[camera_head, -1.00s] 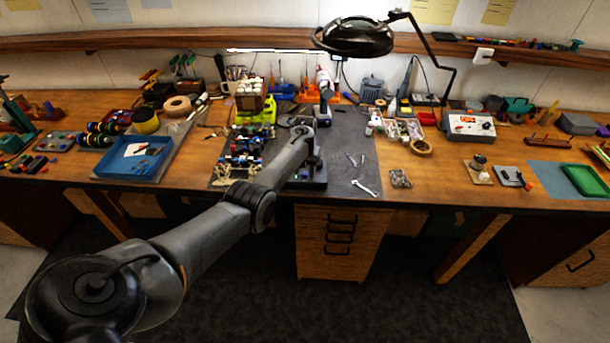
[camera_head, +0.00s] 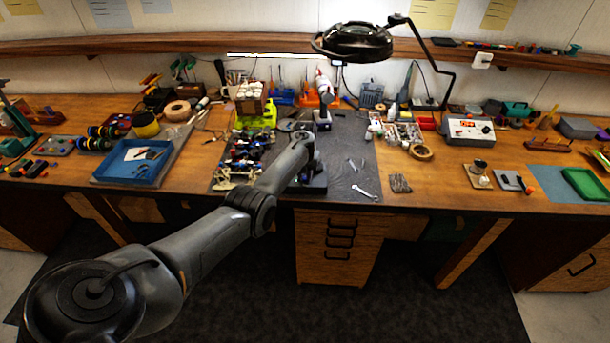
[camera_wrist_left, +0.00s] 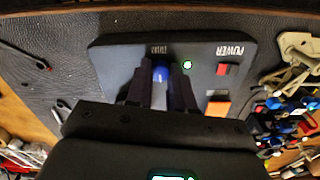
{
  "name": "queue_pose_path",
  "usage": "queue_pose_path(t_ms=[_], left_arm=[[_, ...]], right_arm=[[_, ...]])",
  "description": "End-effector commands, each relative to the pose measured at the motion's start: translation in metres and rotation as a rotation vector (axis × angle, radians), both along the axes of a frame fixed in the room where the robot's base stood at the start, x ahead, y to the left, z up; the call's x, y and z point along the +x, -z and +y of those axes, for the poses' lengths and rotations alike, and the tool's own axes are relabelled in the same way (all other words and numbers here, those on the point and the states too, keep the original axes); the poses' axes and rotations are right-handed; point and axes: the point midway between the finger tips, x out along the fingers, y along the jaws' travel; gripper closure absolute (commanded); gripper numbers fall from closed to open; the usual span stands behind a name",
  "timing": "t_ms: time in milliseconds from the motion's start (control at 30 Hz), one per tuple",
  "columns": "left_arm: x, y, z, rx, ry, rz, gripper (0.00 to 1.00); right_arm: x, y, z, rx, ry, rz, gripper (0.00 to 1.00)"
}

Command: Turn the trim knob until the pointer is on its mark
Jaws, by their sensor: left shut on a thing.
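The trim knob (camera_wrist_left: 161,72) is blue and sits on a dark control box (camera_wrist_left: 115,58) beside small lettering, best seen in the left wrist view. My left gripper (camera_wrist_left: 161,88) has its two dark fingers on either side of the knob and is shut on it. The fingers cover much of the knob, and I cannot make out the pointer or its mark. In the head view the box (camera_head: 316,184) lies at the bench's front edge, partly behind my left wrist. My right gripper is not in view.
The racecar chassis (camera_head: 240,155) is close on the left in the head view. A wrench (camera_head: 365,192) lies to the right on the dark mat.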

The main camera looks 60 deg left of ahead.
Motion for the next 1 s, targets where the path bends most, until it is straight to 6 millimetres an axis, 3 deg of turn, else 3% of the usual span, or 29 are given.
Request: queue_pose_path(t_ms=[600, 1000], left_arm=[[0.0001, 0.0007, -0.0002, 0.000, -0.393, 0.000, 1.00], [-0.0002, 0.0008, 0.0002, 0.001, -0.516, 0.000, 1.00]], right_arm=[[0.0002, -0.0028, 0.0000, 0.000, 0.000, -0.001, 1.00], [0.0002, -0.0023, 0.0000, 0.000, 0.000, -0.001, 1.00]])
